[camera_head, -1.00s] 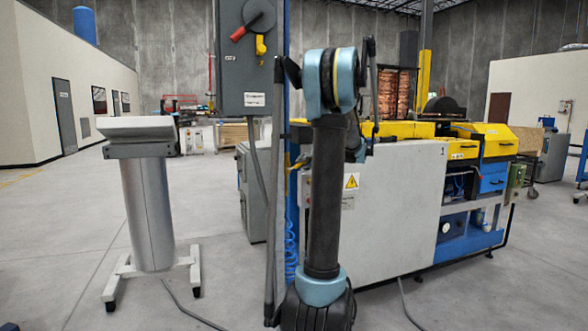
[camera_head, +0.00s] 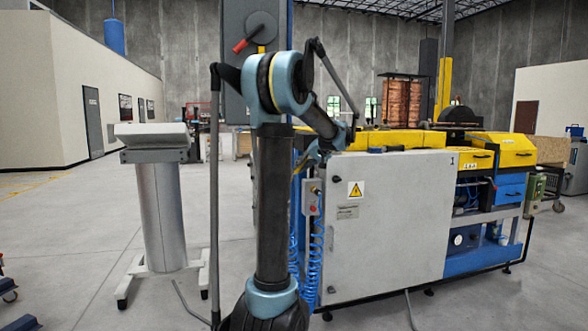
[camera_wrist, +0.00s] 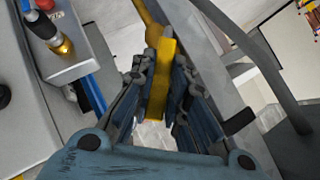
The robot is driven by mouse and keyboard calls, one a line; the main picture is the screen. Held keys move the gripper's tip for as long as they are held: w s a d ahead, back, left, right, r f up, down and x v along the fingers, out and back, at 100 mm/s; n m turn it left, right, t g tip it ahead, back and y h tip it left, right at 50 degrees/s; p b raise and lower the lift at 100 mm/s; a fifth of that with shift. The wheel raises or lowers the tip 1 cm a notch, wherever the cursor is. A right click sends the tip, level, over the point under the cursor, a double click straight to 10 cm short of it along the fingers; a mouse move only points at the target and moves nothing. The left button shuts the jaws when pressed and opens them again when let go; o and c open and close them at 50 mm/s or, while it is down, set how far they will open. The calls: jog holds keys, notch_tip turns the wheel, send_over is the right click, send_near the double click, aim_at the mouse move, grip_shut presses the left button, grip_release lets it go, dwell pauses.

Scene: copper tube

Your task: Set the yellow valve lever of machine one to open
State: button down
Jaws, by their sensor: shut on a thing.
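Machine one (camera_head: 395,225) has a white front panel marked 1 and yellow covers, and stands right of centre in the head view. In the wrist view the yellow valve lever (camera_wrist: 160,85) runs up between the two fingers of my gripper (camera_wrist: 157,95). The fingers are shut on it, one on each side. A yellow pipe-like piece (camera_wrist: 146,15) continues above it. In the head view my forearm reaches right and down to the machine's left end.
A small grey button box (camera_head: 312,197) with blue coiled hoses is on the machine's left end. A grey box with red and black buttons (camera_wrist: 50,50) is close left of my fingers in the wrist view. A grey pedestal (camera_head: 163,210) stands left on open floor.

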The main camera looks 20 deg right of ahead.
jog(key=shift+a, duration=0.1)
dwell(0.3)
jog(key=c, duration=1.6)
grip_release()
jog(key=shift+o, duration=0.2)
jog(key=shift+a, duration=0.1)
jog(key=shift+f, duration=0.1)
